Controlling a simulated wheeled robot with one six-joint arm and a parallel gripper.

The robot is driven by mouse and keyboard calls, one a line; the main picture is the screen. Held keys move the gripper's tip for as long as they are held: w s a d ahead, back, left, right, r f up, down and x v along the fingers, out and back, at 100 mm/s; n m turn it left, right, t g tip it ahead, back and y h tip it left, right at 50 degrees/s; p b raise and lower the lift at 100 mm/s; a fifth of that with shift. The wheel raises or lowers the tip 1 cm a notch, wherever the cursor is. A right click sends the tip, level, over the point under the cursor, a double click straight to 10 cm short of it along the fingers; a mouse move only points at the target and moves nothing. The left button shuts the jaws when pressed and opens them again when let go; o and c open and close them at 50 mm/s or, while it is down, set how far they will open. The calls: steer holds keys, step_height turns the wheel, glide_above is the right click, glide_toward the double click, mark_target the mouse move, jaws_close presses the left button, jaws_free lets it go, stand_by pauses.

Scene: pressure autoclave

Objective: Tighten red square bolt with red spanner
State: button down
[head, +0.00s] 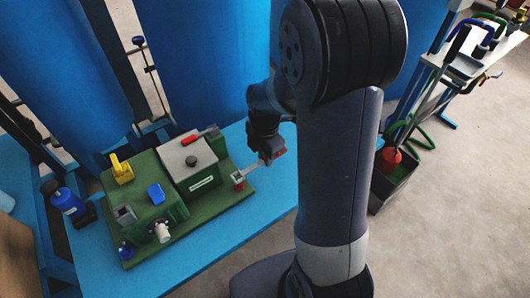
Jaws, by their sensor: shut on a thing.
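My gripper (268,149) is shut on the red spanner (256,166), near the spanner's red end. The spanner's grey shank points left and down from the gripper toward the red square bolt (238,180). The bolt stands at the right side of the green autoclave base (232,198). The spanner's far end is at or just above the bolt's top. I cannot tell whether its jaw is seated around the bolt. My arm hides part of the scene to the right of the gripper.
The green machine carries a grey box with a red lever (200,135), a yellow part (122,169) and a blue part (155,193). It stands on a blue bench (271,214). Large blue tanks (190,55) rise behind. A dark bin (391,185) stands right of my arm.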

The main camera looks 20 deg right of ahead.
steer(key=shift+f+b, duration=0.45)
steer(key=shift+f, duration=0.45)
steer(key=shift+f+b, duration=0.9)
steer(key=shift+f, duration=0.4)
stand_by(0.9)
steer(key=c, duration=1.2)
jaws_free()
steer(key=shift+o, duration=0.2)
steer(key=shift+r, duration=0.1)
step_height(320, 180, up, 11)
steer(key=shift+f+p, duration=0.15)
steer(key=shift+p, duration=0.7)
